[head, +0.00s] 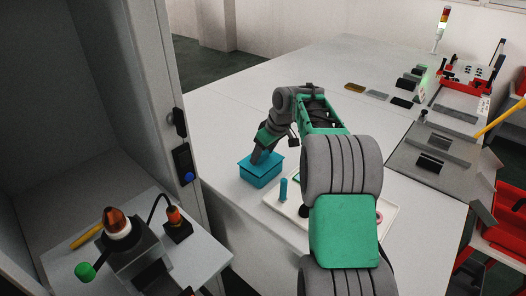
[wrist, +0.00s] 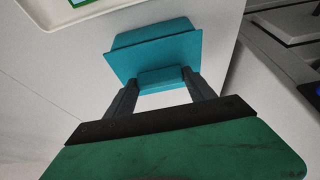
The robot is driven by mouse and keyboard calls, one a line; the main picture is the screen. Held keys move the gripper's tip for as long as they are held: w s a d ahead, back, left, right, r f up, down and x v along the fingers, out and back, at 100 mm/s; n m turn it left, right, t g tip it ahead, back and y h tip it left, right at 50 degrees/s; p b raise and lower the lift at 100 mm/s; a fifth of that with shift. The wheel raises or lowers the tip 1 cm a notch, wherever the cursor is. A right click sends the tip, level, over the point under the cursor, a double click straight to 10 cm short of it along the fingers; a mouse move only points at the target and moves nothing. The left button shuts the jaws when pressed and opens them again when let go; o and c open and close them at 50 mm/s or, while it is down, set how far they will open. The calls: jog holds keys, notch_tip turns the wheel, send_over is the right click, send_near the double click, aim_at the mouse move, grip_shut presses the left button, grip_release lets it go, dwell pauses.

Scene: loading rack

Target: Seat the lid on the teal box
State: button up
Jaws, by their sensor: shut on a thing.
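The teal box (head: 262,178) stands on the white table, left of the tray. The lid (wrist: 157,57) is a flat teal plate with a block-shaped handle (wrist: 163,79). My gripper (wrist: 165,88) is shut on this handle, one finger on each side. In the head view my gripper (head: 261,156) comes down over the box from above. The lid (head: 249,163) lies over the box top with its edges overhanging slightly. In the wrist view part of the box (wrist: 152,33) shows beyond the lid. I cannot tell whether a small gap is left between lid and box.
A white tray (head: 272,205) with a blue peg (head: 283,189) stands right of the box, partly hidden by my arm. A grey cabinet (head: 160,75) rises at the left. The table behind the box is clear.

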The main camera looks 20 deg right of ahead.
jog(key=shift+f, duration=0.35)
jog(key=o, duration=1.5)
